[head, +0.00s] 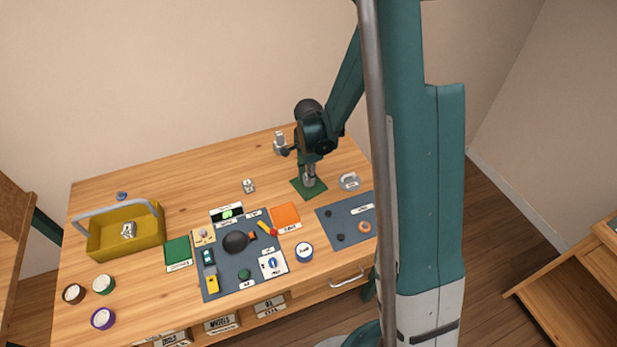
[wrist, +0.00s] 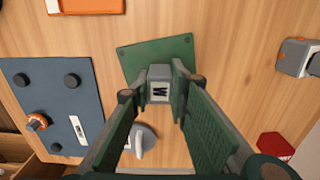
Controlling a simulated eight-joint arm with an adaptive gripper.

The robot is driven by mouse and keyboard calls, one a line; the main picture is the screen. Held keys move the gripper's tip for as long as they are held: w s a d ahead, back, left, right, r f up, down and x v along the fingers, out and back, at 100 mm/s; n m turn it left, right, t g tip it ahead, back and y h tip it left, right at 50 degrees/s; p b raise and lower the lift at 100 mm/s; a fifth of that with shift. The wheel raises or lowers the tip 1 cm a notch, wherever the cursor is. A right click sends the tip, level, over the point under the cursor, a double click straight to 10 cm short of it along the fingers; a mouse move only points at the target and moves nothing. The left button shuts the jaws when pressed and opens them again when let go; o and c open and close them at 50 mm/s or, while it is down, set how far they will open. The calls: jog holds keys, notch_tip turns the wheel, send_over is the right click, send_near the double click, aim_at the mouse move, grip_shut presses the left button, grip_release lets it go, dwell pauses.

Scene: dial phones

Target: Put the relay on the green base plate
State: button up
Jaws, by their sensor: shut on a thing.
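The green base plate (head: 299,185) lies on the wooden table below my gripper (head: 309,172). In the wrist view the plate (wrist: 145,58) is a flat green square with small dark dots at its corners. My gripper (wrist: 160,92) is shut on the relay (wrist: 160,88), a grey block with a white face bearing a dark letter. The relay (head: 309,182) also shows below my gripper in the head view, over the plate. I cannot tell whether its bottom touches the plate. My fingers hide its sides.
A round grey-white thing with a handle (head: 349,182) stands right of the plate, near a dark panel with knobs (head: 335,215). A grey block (head: 280,143) stands behind. A yellow tote (head: 110,240) and a labelled green square (head: 178,250) are at left. The table's back left is mostly clear.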

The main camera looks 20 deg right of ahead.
jog(key=shift+f, duration=0.15)
jog(key=o, duration=0.9)
jog(key=shift+r, duration=0.2)
notch_tip(320, 180, up, 12)
jog(key=shift+p, duration=0.45)
dwell(0.6)
